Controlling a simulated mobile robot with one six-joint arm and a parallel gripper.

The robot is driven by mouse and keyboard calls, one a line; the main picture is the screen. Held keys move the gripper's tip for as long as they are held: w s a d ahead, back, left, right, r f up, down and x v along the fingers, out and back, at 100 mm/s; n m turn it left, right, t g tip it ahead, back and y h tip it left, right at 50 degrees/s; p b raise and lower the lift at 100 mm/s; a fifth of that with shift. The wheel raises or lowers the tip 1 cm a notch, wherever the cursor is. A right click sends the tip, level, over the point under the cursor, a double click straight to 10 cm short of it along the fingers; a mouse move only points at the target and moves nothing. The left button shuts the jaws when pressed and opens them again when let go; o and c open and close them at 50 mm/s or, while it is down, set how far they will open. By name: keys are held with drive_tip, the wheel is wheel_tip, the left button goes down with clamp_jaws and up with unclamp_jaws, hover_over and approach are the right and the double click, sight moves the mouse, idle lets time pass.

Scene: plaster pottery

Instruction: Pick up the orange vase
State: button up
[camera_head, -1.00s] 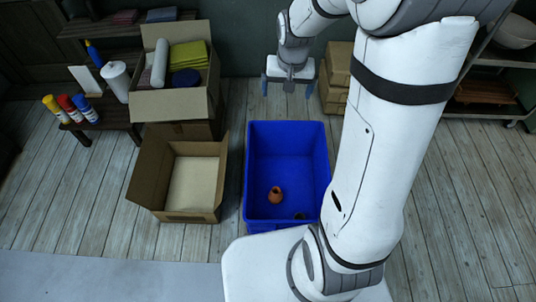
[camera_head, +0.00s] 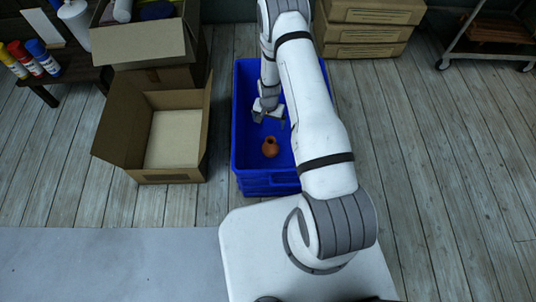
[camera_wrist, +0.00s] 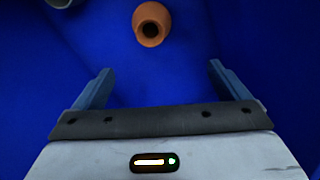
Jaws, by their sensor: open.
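The orange vase (camera_head: 270,147) is inside the blue crate (camera_head: 242,150), towards its near end. In the wrist view the vase (camera_wrist: 153,23) shows at the top, beyond the fingertips and roughly centred between them, with its dark mouth facing the camera. My gripper (camera_head: 268,121) is over the crate, just behind the vase in the head view. In the wrist view my gripper (camera_wrist: 159,71) is open, with its two blue-grey fingers wide apart and nothing between them. My arm hides the right part of the crate in the head view.
A grey rounded object (camera_wrist: 62,3) shows at the top left of the wrist view. An open cardboard box (camera_head: 160,176) stands left of the crate. Stacked cartons (camera_head: 368,28) are at the back.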

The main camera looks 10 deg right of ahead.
sight(270, 139)
drive_tip(key=f+b, duration=0.1)
drive_tip(key=f, duration=0.2)
drive_tip(key=s+f, duration=0.1)
drive_tip(key=f, duration=0.3)
drive_tip(key=f+b, duration=0.1)
drive_tip(key=f, duration=0.2)
drive_tip(key=shift+s+f+b, duration=0.3)
drive_tip(key=shift+f, duration=0.1)
drive_tip(key=f+b, duration=0.2)
drive_tip(key=f, duration=0.3)
drive_tip(key=shift+d+b, duration=0.2)
drive_tip(key=shift+b, duration=0.15)
drive_tip(key=c, duration=1.2)
